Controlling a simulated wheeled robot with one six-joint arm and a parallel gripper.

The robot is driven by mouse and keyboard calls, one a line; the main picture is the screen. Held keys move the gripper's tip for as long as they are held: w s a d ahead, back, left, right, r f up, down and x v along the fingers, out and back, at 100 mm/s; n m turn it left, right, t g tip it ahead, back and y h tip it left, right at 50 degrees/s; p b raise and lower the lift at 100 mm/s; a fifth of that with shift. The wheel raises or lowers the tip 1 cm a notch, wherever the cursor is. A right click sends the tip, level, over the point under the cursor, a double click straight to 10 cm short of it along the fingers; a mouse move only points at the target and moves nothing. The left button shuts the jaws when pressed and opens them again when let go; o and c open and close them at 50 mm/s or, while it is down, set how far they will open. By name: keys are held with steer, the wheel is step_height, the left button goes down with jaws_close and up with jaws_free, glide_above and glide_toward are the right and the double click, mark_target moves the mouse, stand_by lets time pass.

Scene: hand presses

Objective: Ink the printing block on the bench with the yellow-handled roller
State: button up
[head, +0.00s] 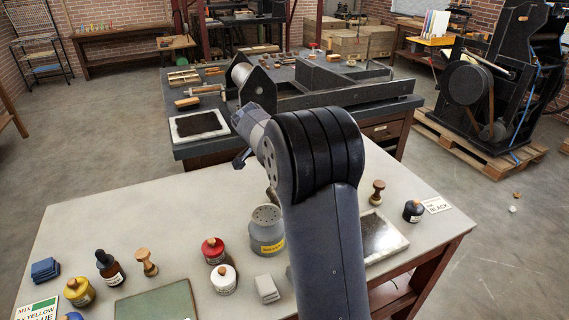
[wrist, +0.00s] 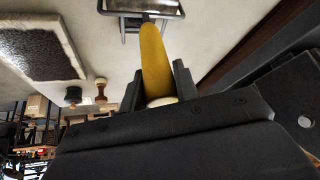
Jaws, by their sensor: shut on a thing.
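My gripper (wrist: 157,82) is shut on the yellow handle (wrist: 154,58) of the roller in the wrist view. The roller's metal frame and dark roll (wrist: 140,8) are cut by the top edge, over the pale bench. A dark square on a pale slab (wrist: 40,45) lies apart from the roller at the left. It also shows in the head view (head: 378,236), partly behind my arm. A flat green block (head: 158,302) lies at the bench's front; I cannot tell whether it is the printing block. In the head view my arm hides the held roller.
Several ink jars and bottles, including a red-topped jar (head: 214,250), stand on the bench (head: 165,215). A grey can (head: 267,232) stands near my arm. A press (head: 320,85) stands on a table behind.

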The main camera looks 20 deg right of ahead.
steer(key=shift+r, duration=0.15)
steer(key=shift+r+p, duration=1.65)
steer(key=shift+r, duration=0.8)
